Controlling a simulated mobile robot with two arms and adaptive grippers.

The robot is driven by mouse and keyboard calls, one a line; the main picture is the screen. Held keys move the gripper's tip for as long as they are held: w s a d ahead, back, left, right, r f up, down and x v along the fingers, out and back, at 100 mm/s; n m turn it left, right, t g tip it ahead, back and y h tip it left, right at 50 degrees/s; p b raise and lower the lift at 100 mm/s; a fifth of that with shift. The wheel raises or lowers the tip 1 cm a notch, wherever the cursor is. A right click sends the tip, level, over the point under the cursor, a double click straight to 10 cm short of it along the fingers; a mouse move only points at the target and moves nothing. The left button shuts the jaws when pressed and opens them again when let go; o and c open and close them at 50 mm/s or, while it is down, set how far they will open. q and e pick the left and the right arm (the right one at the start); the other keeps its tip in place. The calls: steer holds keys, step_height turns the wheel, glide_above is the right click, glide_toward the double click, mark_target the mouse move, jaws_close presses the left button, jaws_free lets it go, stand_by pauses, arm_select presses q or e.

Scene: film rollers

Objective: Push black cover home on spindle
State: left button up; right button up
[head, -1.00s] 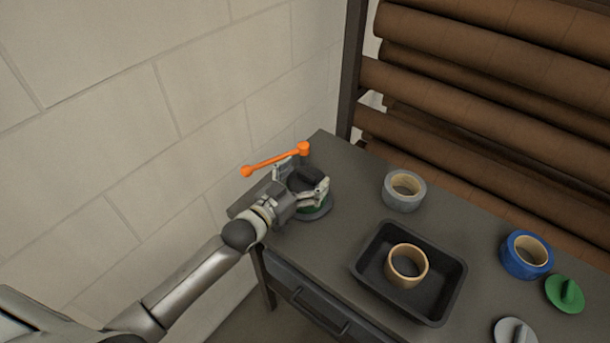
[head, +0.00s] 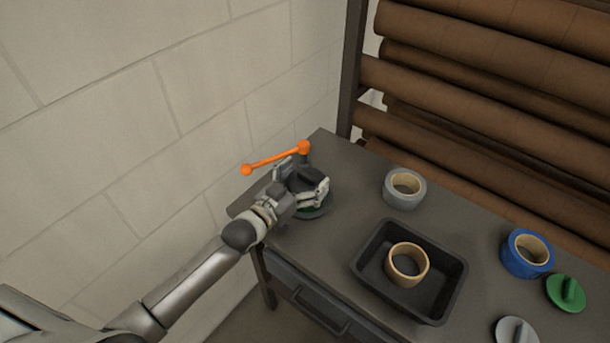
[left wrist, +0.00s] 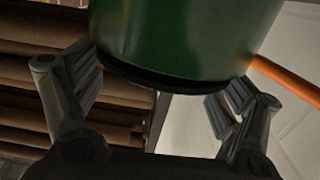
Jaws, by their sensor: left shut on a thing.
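The black cover (head: 308,180) is between the fingers of my left gripper (head: 301,183), which is shut on it at the left end of the bench. A green roll (head: 322,207) shows just below the cover, on a grey base. In the left wrist view, the green roll (left wrist: 185,35) fills the top centre, with the cover's dark rim (left wrist: 170,82) along its edge between the fingers. The spindle is hidden, and I cannot tell whether the cover is fully seated. My right gripper is not in view.
An orange lever (head: 275,159) stands close behind the gripper. A grey tape roll (head: 404,189), a black tray (head: 446,300) holding a tan ring (head: 407,264), a blue tape roll (head: 527,254), a green cover (head: 566,293) and a grey cover (head: 516,331) are to the right.

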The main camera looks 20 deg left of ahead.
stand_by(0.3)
arm_select(q)
steer(key=o, duration=0.8)
steer(key=shift+c, duration=0.2)
steer(key=shift+r, duration=0.15)
steer(key=shift+r+p, duration=3.4)
steer(key=shift+p, duration=0.05)
